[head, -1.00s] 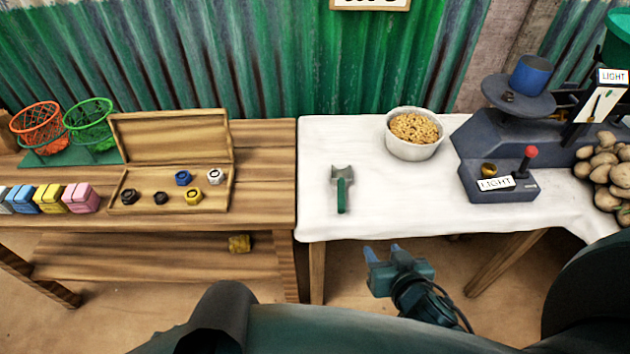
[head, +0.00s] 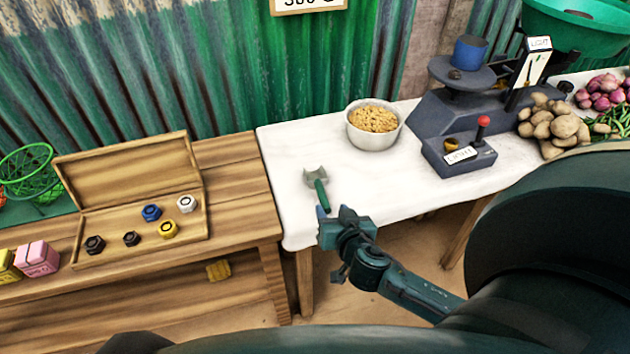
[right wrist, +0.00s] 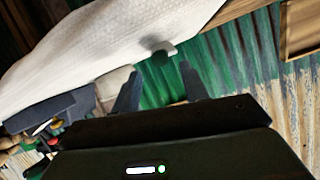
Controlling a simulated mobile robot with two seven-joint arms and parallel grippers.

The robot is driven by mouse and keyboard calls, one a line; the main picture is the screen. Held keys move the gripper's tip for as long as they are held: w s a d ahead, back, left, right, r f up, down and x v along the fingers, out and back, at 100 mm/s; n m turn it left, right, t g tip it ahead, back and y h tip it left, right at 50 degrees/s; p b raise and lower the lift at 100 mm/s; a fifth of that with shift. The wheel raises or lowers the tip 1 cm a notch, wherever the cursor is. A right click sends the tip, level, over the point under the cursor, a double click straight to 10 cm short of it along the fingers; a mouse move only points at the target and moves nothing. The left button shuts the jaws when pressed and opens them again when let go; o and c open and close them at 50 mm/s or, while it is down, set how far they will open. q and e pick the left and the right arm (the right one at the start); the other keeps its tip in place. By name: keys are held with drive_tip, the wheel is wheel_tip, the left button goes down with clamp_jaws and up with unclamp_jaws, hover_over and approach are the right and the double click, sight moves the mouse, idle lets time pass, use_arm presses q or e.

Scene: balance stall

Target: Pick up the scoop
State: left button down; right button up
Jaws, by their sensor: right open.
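The scoop lies on the white cloth of the right-hand table, near its front edge. Its grey metal head (head: 315,174) points away and its green handle (head: 322,196) points toward me. My left gripper is not in view.
A bowl of grain (head: 373,126) stands behind the scoop. A dark blue scale (head: 455,135) with a red-knobbed lever and potatoes (head: 553,125) are to the right. The wooden table (head: 235,185) with an open box of nuts (head: 133,200) is to the left. Cloth around the scoop is clear.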

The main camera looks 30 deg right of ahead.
sight(326, 202)
drive_tip(key=shift+x, duration=3.9)
drive_tip(key=shift+a+r, duration=0.1)
drive_tip(key=shift+a, duration=0.05)
drive_tip(key=shift+c, duration=0.5)
clamp_jaws()
